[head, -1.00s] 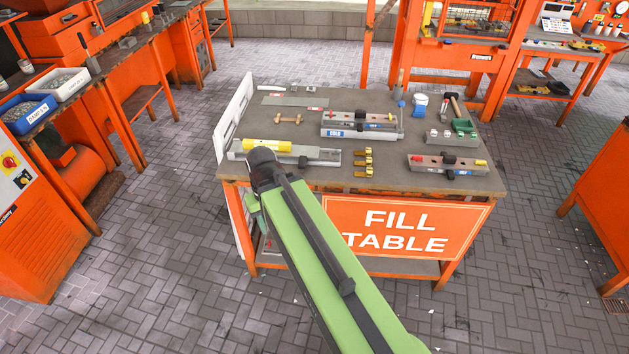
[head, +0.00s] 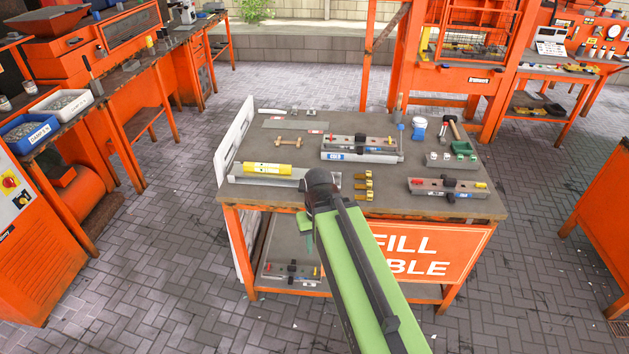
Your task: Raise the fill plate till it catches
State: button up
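The fill table (head: 350,192) has a dark top and an orange frame. No part is labelled fill plate, so I cannot tell which it is. A white upright panel (head: 236,140) runs along the table's left side. A flat grey plate (head: 285,124) lies at the back left of the top. My gripper (head: 308,246) hangs below my dark wrist at the table's front edge, left of the FILL TABLE sign (head: 430,255). It looks apart from the panel and the plate. Its green fingers are small and partly hidden, so I cannot tell open from shut.
A yellow cylinder (head: 272,168) lies at the front left of the top, near several brass pieces (head: 364,185). Grey moulds (head: 360,148) stand on the top, and another (head: 291,272) is on the lower shelf. A workbench (head: 120,65) stands left. Paved floor lies between.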

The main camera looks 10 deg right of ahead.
aim_at(297, 174)
jog(key=z, duration=0.1)
jog(key=i, duration=1)
jog(key=u, duration=0.05)
